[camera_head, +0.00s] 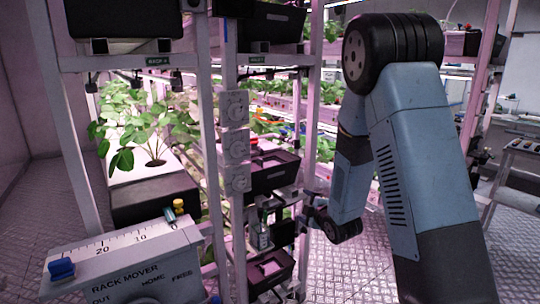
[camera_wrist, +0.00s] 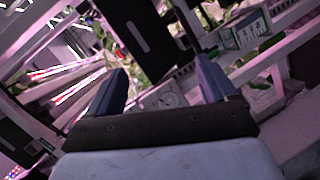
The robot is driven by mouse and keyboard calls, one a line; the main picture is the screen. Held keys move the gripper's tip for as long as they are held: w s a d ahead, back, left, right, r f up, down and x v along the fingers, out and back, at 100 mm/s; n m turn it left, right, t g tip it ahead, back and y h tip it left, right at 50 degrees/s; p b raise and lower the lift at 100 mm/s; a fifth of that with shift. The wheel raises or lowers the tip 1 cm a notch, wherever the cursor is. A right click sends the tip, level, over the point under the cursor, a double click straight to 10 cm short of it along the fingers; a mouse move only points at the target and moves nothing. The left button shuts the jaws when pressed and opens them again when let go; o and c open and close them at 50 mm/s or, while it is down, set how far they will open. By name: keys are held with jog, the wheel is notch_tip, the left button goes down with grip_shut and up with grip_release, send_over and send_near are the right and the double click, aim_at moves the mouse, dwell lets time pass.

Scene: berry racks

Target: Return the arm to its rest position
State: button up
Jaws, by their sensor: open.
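My arm stands at the right of the head view, bent over at the top, its forearm hanging down toward the rack. My gripper (camera_wrist: 162,88) shows in the wrist view with its two blue fingers spread apart and nothing between them. In the head view the gripper end is low beside the rack posts and partly hidden; its fingers are too small to make out there. Behind the fingers in the wrist view are a dark panel (camera_wrist: 140,35) and a pale dial-like part (camera_wrist: 163,97).
Rack posts (camera_head: 207,130) stand left of my forearm. A "RACK MOVER" box (camera_head: 130,265) is at the lower left. A plant (camera_head: 150,130) grows from a white-topped trough (camera_head: 125,165). Black bins (camera_head: 275,178) sit near the wrist. Floor (camera_head: 355,265) shows clear below the arm.

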jog(key=s+d+r+m+g+h, duration=0.2)
jog(key=s+d+r+m, duration=0.25)
jog(key=r, duration=0.25)
jog(key=s+d+r+m+g+h, duration=0.1)
jog(key=s+d+r+m+h, duration=0.1)
jog(key=s+d+r+m, duration=0.45)
jog(key=s+r+m+g, duration=0.2)
jog(key=s+r+m, duration=0.1)
jog(key=s, duration=0.9)
jog(key=s+r+m+g+h, duration=0.1)
jog(key=s+r+m+g, duration=0.2)
jog(key=s, duration=1)
notch_tip(320, 180, up, 3)
jog(key=shift+s+f+m, duration=0.1)
jog(key=shift+s+m, duration=0.1)
jog(key=shift+m, duration=0.3)
jog(key=shift+c, duration=0.2)
